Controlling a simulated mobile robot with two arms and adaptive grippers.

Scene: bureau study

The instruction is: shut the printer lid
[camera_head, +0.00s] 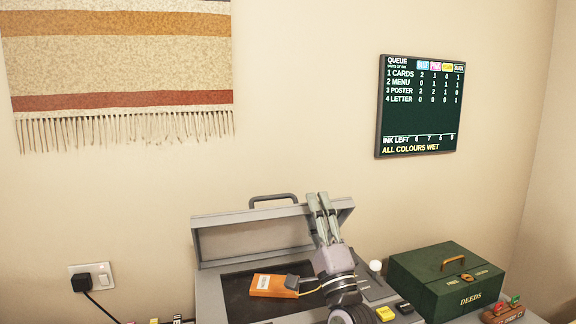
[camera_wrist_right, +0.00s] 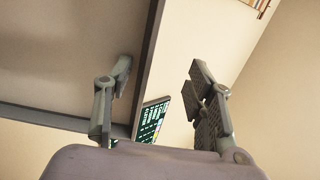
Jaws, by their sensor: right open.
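The printer (camera_head: 211,296) is a grey machine at the bottom centre of the head view. Its lid (camera_head: 270,237) stands raised at the back, with a handle (camera_head: 273,198) on its top edge. My right gripper (camera_head: 319,203) is open and points up in front of the lid's right end. In the wrist view the lid's underside (camera_wrist_right: 65,50) fills the upper left, and my right gripper (camera_wrist_right: 160,85) shows its two fingers apart, with the lid's edge behind and between them. I cannot tell whether a finger touches the lid. My left gripper is out of view.
An orange block (camera_head: 268,286) with a dark end lies in the dark printer bed. A green deeds box (camera_head: 446,280) stands close on the right. A queue board (camera_head: 420,107) hangs on the wall. A black plug (camera_head: 82,283) with a cable is at the left.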

